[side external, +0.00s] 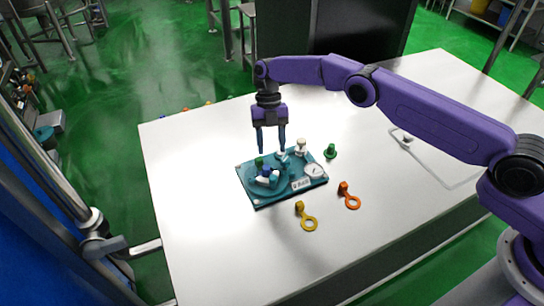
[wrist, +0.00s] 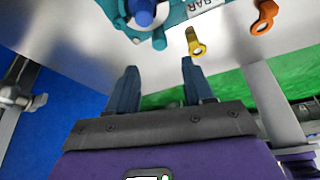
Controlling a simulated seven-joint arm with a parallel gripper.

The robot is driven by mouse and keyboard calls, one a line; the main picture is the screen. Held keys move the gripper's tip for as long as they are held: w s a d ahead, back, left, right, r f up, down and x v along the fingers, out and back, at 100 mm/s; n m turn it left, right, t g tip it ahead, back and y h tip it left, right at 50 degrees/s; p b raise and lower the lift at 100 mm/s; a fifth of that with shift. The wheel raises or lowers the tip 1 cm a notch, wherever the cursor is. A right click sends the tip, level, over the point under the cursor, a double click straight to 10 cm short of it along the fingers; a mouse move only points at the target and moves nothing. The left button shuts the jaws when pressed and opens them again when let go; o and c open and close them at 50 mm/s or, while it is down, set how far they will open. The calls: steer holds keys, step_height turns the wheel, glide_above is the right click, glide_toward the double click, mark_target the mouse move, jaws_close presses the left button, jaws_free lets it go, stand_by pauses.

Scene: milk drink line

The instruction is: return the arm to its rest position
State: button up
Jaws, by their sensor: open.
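My gripper (side external: 271,140) is open and empty, pointing down above the far-left part of a teal board (side external: 259,201) on the white table. Its two fingers also show in the wrist view (wrist: 158,85), with nothing between them. The board carries a white round gauge (side external: 314,170), a labelled plate (side external: 301,184), a blue part (side external: 266,171) and a green knob (side external: 259,162). The fingertips look apart from the board's parts, though the exact height is hard to tell.
A yellow ring-ended piece (side external: 307,218) and an orange one (side external: 348,196) lie in front of the board. A green piece (side external: 331,152) stands to its right. A flat white panel with a small knob (side external: 407,140) lies farther right. Much of the white table (side external: 210,240) is clear.

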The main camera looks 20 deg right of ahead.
steer(key=shift+w+d+r, duration=0.1)
steer(key=shift+w+r, duration=0.1)
steer(key=shift+r, duration=0.3)
steer(key=s+d+r+m+t+h, duration=0.1)
steer(key=s+r+m+t, duration=0.1)
steer(key=s+r+m, duration=1.15)
steer(key=s+d+r+m+t, duration=0.1)
steer(key=s+d+r+m, duration=0.1)
steer(key=s+d, duration=0.8)
steer(key=s+d+r+m+t, duration=0.1)
steer(key=s+d+m, duration=0.3)
steer(key=s+d, duration=0.6)
steer(key=s+r, duration=0.1)
steer(key=s, duration=0.6)
steer(key=shift+s+r, duration=0.25)
steer(key=shift+r, duration=0.05)
steer(key=shift+d+m, duration=0.1)
steer(key=shift+m, duration=0.15)
